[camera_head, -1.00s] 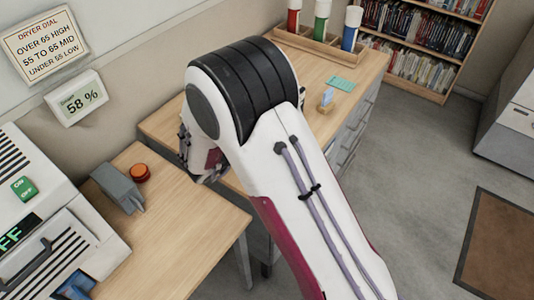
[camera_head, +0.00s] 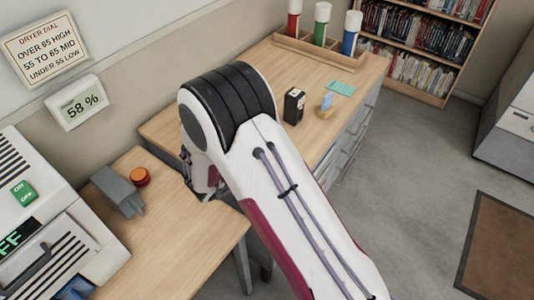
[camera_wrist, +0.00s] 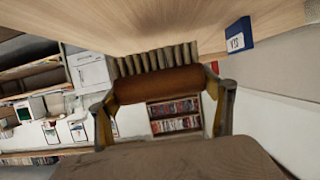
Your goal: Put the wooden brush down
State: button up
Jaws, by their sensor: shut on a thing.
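The wooden brush (camera_wrist: 160,84) shows in the wrist view, with a reddish-brown body and a row of pale bristles. My gripper (camera_wrist: 161,88) is shut on it, one finger at each end. The bristles point toward a light wood surface at the top of the picture, and I cannot tell whether they touch it. In the head view my arm hides the brush and most of my gripper, low over the gap between the two wooden desks.
The near desk (camera_head: 170,240) holds a grey device (camera_head: 118,190), a red-orange button (camera_head: 140,176) and a white machine (camera_head: 60,235). The far desk (camera_head: 250,75) holds a black box (camera_head: 293,105), a small blue-topped item (camera_head: 326,106), a teal card (camera_head: 341,88) and a bottle rack (camera_head: 305,45).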

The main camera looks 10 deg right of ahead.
jog(key=shift+f, duration=1.75)
jog(key=shift+f, duration=0.1)
jog(key=o, duration=1.2)
jog(key=shift+v, duration=6.05)
